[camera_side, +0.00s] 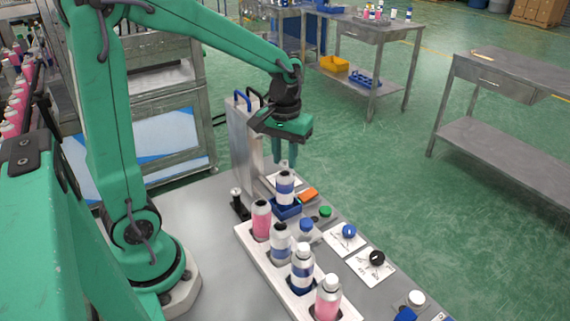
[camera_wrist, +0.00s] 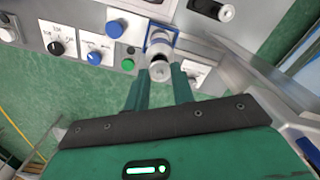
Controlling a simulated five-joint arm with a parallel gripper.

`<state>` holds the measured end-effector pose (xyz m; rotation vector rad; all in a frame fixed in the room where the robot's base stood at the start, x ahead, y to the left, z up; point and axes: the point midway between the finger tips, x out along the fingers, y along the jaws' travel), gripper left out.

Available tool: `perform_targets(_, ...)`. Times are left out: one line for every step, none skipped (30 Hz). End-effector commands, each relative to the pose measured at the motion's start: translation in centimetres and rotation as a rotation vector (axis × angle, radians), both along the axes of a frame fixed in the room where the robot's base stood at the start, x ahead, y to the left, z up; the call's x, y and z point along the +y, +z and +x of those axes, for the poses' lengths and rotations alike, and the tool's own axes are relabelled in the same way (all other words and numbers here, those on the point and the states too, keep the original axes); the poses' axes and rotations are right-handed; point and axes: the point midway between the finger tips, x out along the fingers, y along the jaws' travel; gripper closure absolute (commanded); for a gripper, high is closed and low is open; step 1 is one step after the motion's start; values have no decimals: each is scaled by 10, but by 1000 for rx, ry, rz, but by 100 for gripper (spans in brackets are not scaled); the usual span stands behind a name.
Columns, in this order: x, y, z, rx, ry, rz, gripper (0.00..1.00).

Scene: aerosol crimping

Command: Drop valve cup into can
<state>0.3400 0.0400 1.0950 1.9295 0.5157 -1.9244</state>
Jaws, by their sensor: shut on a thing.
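My gripper (camera_side: 285,158) points down over a can (camera_side: 285,188) with a white and blue body, which stands upright in a blue holder (camera_side: 287,211). In the wrist view my gripper (camera_wrist: 161,72) is shut on the small grey valve cup (camera_wrist: 160,73), held between the fingertips. The cup lines up roughly with the can behind it in the wrist view. In the side view the cup is too small to make out clearly, and I cannot tell whether it touches the can's mouth. The blue holder also shows in the wrist view (camera_wrist: 149,42).
A white rack (camera_side: 262,270) with several pink and blue-white cans stands in front of the holder. A grey upright machine column (camera_side: 244,140) is close behind my gripper. Panels with a blue knob (camera_side: 348,230) and a black knob (camera_side: 376,257) lie to the right.

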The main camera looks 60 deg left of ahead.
Motion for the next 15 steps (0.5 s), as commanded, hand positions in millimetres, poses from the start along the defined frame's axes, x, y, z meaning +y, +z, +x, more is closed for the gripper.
perform_targets(0, -3, -1, 2, 0, 0, 85)
perform_targets(0, -4, -1, 2, 0, 0, 85)
perform_targets(0, -6, -1, 1, 0, 0, 85)
perform_targets(0, -8, 0, 1, 0, 0, 85)
perform_targets(0, -9, 0, 1, 0, 0, 85)
perform_targets(0, -10, 0, 1, 0, 0, 85)
perform_targets(0, -11, 0, 2, 0, 0, 85)
perform_targets(0, -12, 0, 2, 0, 0, 85)
perform_targets(0, -13, 0, 1, 0, 0, 85)
perform_targets(0, -14, 0, 1, 0, 0, 85)
perform_targets(0, -15, 0, 1, 0, 0, 85)
perform_targets(0, -15, 0, 1, 0, 0, 85)
perform_targets(0, -16, 0, 0, 0, 0, 85)
perform_targets(0, -16, 0, 0, 0, 0, 85)
perform_targets(0, -16, 0, 0, 0, 0, 85)
